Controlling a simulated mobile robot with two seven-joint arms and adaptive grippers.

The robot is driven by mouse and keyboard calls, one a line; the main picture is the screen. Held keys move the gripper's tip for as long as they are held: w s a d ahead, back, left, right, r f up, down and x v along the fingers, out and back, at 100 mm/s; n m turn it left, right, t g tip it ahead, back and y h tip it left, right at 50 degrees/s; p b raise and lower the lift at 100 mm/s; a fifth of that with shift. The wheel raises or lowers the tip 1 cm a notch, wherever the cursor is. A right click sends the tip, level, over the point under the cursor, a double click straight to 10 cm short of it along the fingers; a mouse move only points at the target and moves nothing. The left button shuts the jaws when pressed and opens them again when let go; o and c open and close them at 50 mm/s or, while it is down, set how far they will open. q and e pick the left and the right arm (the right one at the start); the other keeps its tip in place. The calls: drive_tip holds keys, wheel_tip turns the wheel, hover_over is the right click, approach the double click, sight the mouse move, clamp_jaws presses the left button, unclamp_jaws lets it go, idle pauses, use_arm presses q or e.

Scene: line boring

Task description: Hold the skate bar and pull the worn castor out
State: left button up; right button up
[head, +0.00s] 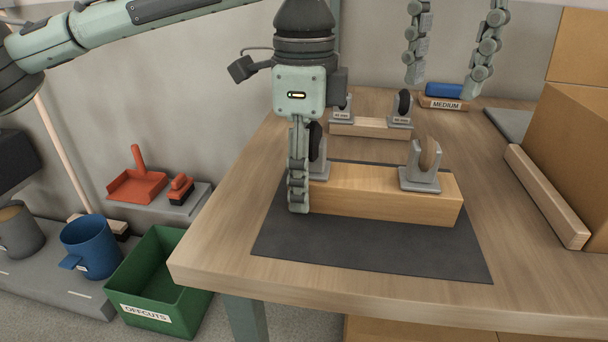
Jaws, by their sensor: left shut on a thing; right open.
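The skate bar (385,196) is a pale wooden block lying on a dark mat (370,252). At its right end stands a grey castor fork with a brownish wheel (430,153), apparently the worn castor, upright in its place. At its left end a second castor with a black wheel (315,140) is partly hidden by my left gripper. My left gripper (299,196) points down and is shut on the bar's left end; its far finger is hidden. My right gripper (442,86) is open and empty, above the back of the table, behind and above the brownish castor.
Behind, a second wooden bar (370,129) carries two black-wheeled castors. A wooden strip (546,197) and cardboard box (575,150) stand right. A green OFFCUTS bin (160,290) is on the floor left.

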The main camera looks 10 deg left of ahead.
sight(429, 137)
drive_tip(key=shift+f+n+t, duration=0.8)
drive_tip(key=shift+f+n, duration=1)
drive_tip(key=shift+f, duration=0.55)
drive_tip(key=shift+f+n+t, duration=0.8)
drive_tip(key=shift+f+n, duration=1)
drive_tip(key=shift+f, duration=0.55)
clamp_jaws()
drive_tip(key=shift+r, duration=0.45)
drive_tip(key=shift+r, duration=0.6)
